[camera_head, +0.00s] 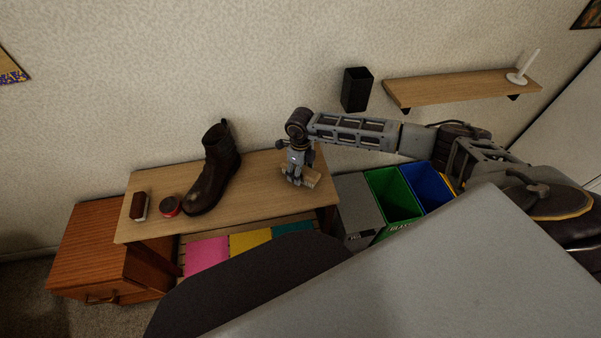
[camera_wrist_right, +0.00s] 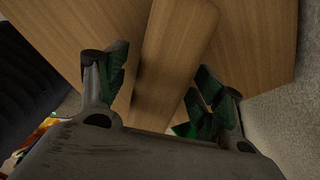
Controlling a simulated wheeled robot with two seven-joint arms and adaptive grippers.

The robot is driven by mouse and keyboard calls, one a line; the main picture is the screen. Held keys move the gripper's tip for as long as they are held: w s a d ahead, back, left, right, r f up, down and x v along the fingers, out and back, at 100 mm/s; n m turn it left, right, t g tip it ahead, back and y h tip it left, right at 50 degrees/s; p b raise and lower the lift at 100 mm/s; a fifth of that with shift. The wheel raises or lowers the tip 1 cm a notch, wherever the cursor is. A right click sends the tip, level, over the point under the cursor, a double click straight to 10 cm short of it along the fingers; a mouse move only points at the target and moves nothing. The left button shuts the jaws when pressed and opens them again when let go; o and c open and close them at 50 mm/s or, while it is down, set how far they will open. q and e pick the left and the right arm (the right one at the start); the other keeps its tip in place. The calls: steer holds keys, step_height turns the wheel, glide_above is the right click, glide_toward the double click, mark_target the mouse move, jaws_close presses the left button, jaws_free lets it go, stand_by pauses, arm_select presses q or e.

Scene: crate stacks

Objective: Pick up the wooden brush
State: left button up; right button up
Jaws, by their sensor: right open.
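The wooden brush (camera_head: 313,178) lies at the right end of the wooden bench top (camera_head: 262,178), partly hidden by my right gripper (camera_head: 296,178). In the right wrist view the brush (camera_wrist_right: 178,50) is a long light-brown wooden piece running away between the green-padded fingers. My right gripper (camera_wrist_right: 160,82) is open, with one finger on each side of the brush. A gap shows on the right side; whether the left finger touches cannot be told. The brush's underside is hidden. My left gripper is not in view.
A brown boot (camera_head: 214,172), a red tin (camera_head: 170,206) and a dark brown brush with a pale side (camera_head: 139,206) stand left on the bench. A wooden cabinet (camera_head: 92,240) is at left; grey, green (camera_head: 398,196) and blue bins are at right. The bench's middle is clear.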

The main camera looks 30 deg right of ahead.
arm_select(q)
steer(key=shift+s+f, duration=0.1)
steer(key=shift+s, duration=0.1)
arm_select(e)
steer(key=c, duration=1.3)
steer(key=shift+r, duration=0.15)
steer(key=shift+r, duration=0.65)
step_height(320, 180, up, 7)
steer(key=shift+f+p, duration=0.1)
steer(key=shift+p, duration=0.4)
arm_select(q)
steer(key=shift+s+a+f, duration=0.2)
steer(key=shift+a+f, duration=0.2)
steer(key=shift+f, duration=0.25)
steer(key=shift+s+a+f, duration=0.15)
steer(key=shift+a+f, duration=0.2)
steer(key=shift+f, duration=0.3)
arm_select(e)
steer(key=shift+r, duration=0.8)
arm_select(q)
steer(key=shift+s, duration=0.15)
